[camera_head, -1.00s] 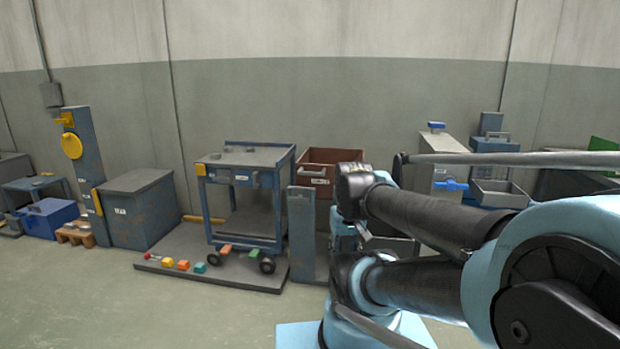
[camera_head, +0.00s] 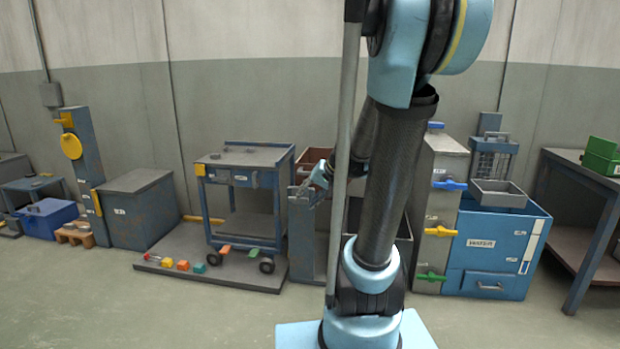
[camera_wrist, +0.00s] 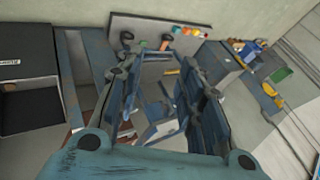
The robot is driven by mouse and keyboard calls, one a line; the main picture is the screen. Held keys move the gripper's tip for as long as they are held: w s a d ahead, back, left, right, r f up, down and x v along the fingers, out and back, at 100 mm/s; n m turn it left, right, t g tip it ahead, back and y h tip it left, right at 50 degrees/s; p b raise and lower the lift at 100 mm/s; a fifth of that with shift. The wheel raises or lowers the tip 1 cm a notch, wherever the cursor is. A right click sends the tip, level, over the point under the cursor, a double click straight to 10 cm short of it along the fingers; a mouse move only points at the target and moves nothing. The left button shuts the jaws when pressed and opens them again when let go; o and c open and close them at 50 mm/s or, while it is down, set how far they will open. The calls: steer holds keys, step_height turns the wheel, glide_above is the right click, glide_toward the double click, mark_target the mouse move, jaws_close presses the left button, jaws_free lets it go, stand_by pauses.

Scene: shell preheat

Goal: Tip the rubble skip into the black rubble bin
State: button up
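A red-brown open container (camera_head: 313,157), which looks like the rubble skip, stands behind a narrow grey-blue post and is partly hidden by my arm in the head view. A dark open bin (camera_head: 404,222), which looks like the black rubble bin, is lower and mostly behind my arm. A black box with a pale label (camera_wrist: 32,105), likely the same bin, shows at the left of the wrist view. My gripper (camera_head: 306,190) is near the post's top, in front of the red-brown container. In the wrist view its fingers (camera_wrist: 157,72) are apart with nothing clearly held between them.
A blue trolley (camera_head: 246,160) stands on a low grey platform to the left, with small coloured blocks at its front. A grey cabinet with coloured valve handles (camera_head: 436,205) and a blue water tank (camera_head: 500,250) stand to the right. The floor in front is open.

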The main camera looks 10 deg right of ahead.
steer(key=w+d+m+t+y, duration=0.1)
steer(key=w+d+m+t, duration=0.1)
steer(key=w, duration=0.9)
steer(key=w+d+m+t+y, duration=0.2)
steer(key=w+t, duration=0.1)
steer(key=w, duration=0.7)
steer(key=w+d+f+m+t, duration=0.55)
steer(key=w+d+f, duration=0.5)
steer(key=w, duration=0.25)
steer(key=shift+m, duration=0.25)
steer(key=x, duration=1.7)
steer(key=shift+w+d, duration=0.2)
steer(key=shift+d, duration=0.1)
steer(key=shift+c, duration=0.6)
jaws_close()
